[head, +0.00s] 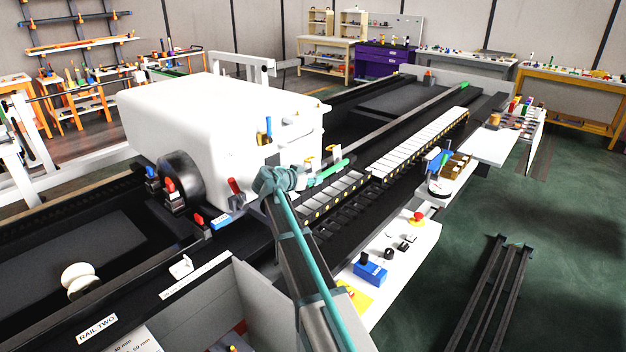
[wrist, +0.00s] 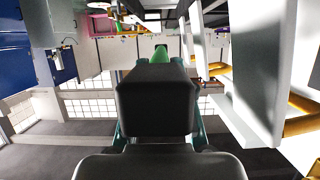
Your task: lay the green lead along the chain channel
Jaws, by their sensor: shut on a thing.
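My gripper (head: 311,182) is at the near end of the chain, beside the white machine housing. It is shut on the green lead (head: 334,168), whose thick green end sticks out beyond the fingers towards the back right. In the wrist view the green end (wrist: 160,51) shows just past the dark gripper body (wrist: 157,100), which hides the fingertips. The chain channel (head: 420,142) is a long dark track with pale, segmented links, running from near my gripper to the back right. I cannot tell whether the lead touches it.
The white housing (head: 205,115) stands close to the left of my gripper. A control panel (head: 395,262) with a red button (head: 417,218) and a blue box (head: 370,269) lies right of the track. Another green piece (head: 463,86) lies farther back. The green floor at right is mostly open.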

